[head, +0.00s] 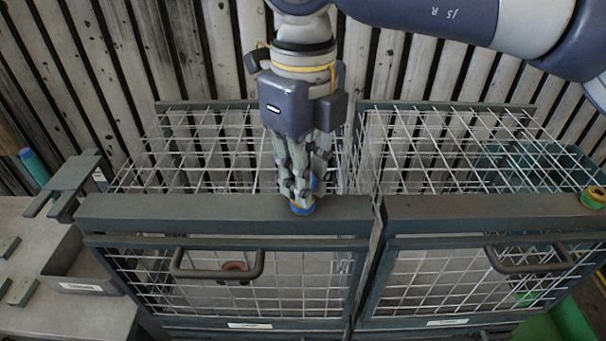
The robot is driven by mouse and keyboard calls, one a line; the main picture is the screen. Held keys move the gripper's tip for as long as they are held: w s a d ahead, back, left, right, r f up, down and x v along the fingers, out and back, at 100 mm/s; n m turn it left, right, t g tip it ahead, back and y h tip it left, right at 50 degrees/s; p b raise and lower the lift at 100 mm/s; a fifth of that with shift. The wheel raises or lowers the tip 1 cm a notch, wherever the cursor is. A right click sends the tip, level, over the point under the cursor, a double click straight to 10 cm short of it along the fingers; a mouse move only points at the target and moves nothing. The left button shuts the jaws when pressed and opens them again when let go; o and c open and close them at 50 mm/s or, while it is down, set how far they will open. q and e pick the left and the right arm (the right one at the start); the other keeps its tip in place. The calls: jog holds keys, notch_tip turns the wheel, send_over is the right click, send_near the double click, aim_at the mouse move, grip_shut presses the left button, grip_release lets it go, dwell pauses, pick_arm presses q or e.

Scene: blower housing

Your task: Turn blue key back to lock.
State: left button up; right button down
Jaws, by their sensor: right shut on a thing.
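My right gripper (303,190) comes down from above onto the front top bar of the left wire cage (150,212). Its fingers are shut on the blue key (302,210), of which only small blue parts show between and below the fingertips. The fingers hide most of the key and its lock, so I cannot tell how far the key is turned. My left gripper is not in view.
A right wire cage (480,210) stands beside the left one, with a green and orange ring (593,197) on its bar. Both doors have handles, left (217,276) and right (530,268). A grey table (30,235) with a tray is at left.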

dwell(0.3)
jog(key=n, duration=0.4)
jog(key=shift+n, duration=0.6)
jog(key=n, duration=0.3)
jog(key=c, duration=1.5)
grip_release()
